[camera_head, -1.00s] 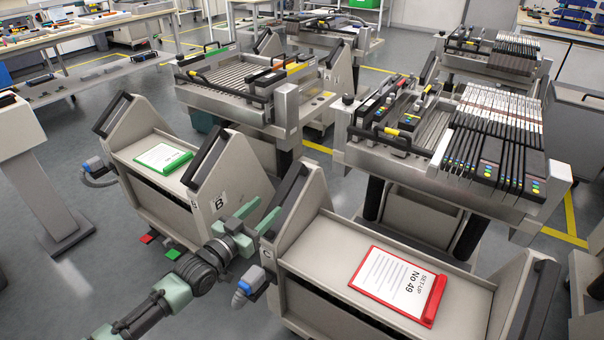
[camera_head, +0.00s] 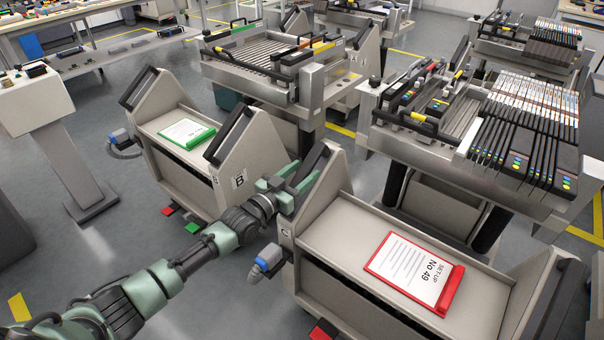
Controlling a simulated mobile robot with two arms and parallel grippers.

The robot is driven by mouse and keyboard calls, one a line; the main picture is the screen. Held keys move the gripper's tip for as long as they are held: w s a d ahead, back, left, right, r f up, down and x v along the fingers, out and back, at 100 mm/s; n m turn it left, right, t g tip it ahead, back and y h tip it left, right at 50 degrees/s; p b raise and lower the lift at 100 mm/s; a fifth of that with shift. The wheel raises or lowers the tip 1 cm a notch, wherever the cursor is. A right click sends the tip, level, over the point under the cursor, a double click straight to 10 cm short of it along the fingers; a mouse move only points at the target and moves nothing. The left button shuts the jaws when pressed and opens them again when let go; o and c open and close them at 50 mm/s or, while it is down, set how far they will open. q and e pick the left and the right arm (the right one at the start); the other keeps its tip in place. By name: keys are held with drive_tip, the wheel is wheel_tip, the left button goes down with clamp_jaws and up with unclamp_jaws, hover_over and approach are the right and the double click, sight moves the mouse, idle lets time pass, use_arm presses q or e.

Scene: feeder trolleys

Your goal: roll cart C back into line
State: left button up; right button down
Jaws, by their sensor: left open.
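Cart C (camera_head: 338,250) is the grey cart in the right foreground. It has the letter C on its near left edge and a red-framed clipboard (camera_head: 415,270) reading "SET-UP No 49" on its top. A black handle (camera_head: 313,160) runs along its raised left side panel. My left gripper (camera_head: 290,180) is open, with its green fingers at this handle, in the gap between cart C and cart B (camera_head: 252,150). I cannot tell whether the fingers are around the handle or only beside it. My right gripper is not in view.
Cart B carries a green clipboard (camera_head: 187,133) and stands close on the left. Loaded feeder trolleys (camera_head: 440,190) (camera_head: 275,95) stand behind the carts. A grey pedestal (camera_head: 65,155) stands at the left.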

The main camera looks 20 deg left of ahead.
use_arm(q)
drive_tip(key=shift+c, duration=0.3)
clamp_jaws()
idle(1.1)
